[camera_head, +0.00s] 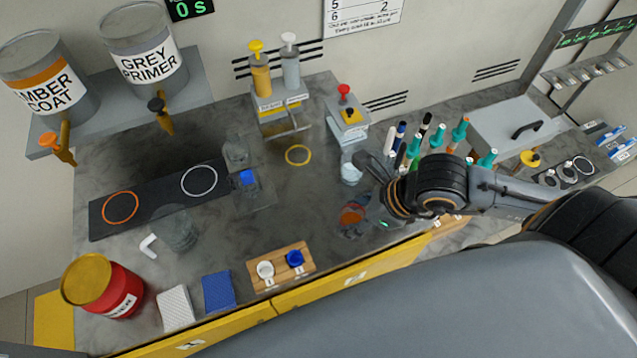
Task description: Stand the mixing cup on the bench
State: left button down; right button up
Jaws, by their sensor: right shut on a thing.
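A small clear cup, which I take as the mixing cup (350,172), is at the fingertips of my right gripper (366,190), just above or at the bench (300,220). My right gripper reaches in from the right and is shut on it; its fingers and wrist hide part of the hold. I cannot tell whether the cup's base touches the bench. Another larger clear vessel (178,232) stands on the bench at the left. My left gripper is not in view.
A wooden holder (281,268), red can (105,287) and dark mat (160,200) stand left. Bare bench lies around the yellow ring (298,164).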

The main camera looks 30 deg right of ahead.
jog(key=w+f+b, duration=0.2)
jog(key=w+f, duration=0.1)
jog(key=w, duration=0.1)
jog(key=w+f+b, duration=0.2)
jog(key=w+b, duration=0.1)
jog(key=w+d+f+b, duration=0.1)
jog(key=w+f+b, duration=0.2)
jog(key=w, duration=0.1)
jog(key=shift+w+f, duration=0.3)
jog(key=shift+w, duration=0.05)
jog(key=f, duration=0.3)
jog(key=shift+w+p, duration=0.25)
jog(key=shift+p, duration=0.15)
jog(key=shift+f, duration=0.3)
jog(key=shift+f, duration=0.1)
